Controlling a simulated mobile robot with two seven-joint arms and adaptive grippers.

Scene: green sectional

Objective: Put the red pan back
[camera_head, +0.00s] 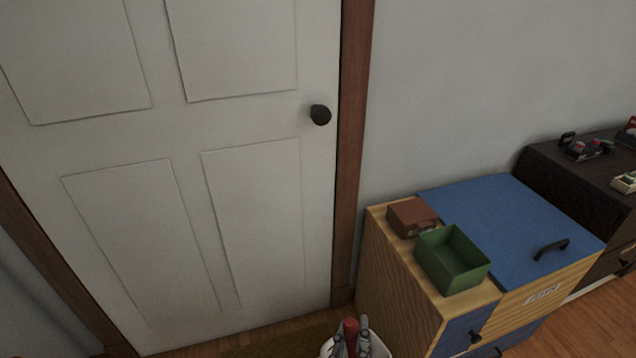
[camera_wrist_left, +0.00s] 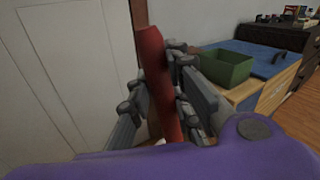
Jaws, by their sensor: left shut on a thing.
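The red pan (camera_head: 350,328) shows only as a small red piece at the bottom edge of the head view. In the left wrist view it shows as a long red bar (camera_wrist_left: 158,75), probably the handle. It stands nearly upright between the grey fingers. My left gripper (camera_head: 351,342) is shut on it, in front of the white door and left of the wooden cabinet. The rest of the pan cannot be made out. My right gripper is not in view.
A wooden cabinet with a blue top (camera_head: 495,215) stands at the right. A green open box (camera_head: 452,262) and a brown box (camera_head: 408,217) sit on its left part. A dark dresser (camera_head: 575,190) with small items stands behind. A white panelled door (camera_head: 180,140) fills the left.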

